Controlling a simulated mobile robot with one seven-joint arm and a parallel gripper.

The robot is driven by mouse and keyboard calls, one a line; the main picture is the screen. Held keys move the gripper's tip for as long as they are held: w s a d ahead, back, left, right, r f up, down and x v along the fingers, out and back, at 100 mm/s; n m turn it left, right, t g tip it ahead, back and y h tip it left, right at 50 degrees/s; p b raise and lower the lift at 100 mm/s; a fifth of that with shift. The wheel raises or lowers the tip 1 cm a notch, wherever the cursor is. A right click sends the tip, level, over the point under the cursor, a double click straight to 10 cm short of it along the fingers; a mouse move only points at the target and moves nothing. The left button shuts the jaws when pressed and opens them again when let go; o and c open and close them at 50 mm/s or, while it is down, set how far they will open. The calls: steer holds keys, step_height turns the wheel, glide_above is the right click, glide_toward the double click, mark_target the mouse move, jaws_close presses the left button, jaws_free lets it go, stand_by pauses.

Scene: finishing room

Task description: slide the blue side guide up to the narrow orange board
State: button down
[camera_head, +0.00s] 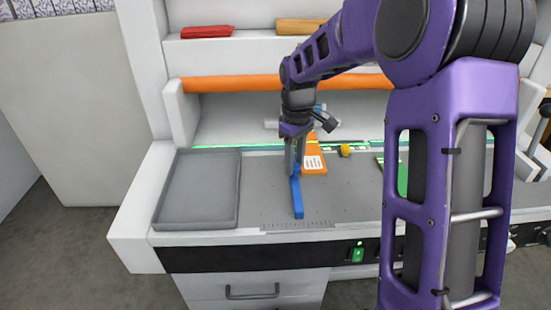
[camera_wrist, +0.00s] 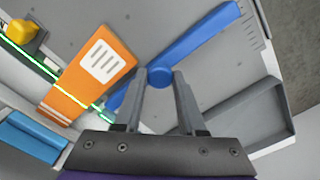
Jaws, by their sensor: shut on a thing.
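The blue side guide (camera_head: 297,199) is a long bar on the grey worktop, and it crosses the wrist view (camera_wrist: 200,43) diagonally. My gripper (camera_head: 294,172) is shut on its round blue knob (camera_wrist: 160,76), with one finger on each side. The narrow orange board (camera_head: 314,160) lies flat just right of the guide in the head view, with a white label on it. In the wrist view the board (camera_wrist: 72,93) lies left of the guide. The guide's far end comes close to the board's edge there; I cannot tell whether they touch.
An empty grey tray (camera_head: 163,206) lies left of the guide. A yellow knob (camera_head: 345,150) and a green board (camera_head: 403,178) are to the right. A green light line (camera_head: 240,147) crosses the back, below an orange roller (camera_head: 235,84). A scale (camera_head: 298,226) marks the front edge.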

steer(key=c, duration=0.5)
jaws_free()
steer(key=shift+r, duration=0.1)
step_height(320, 180, up, 17)
steer(key=p, duration=0.2)
steer(key=shift+r+p, duration=0.15)
steer(key=shift+p, duration=0.15)
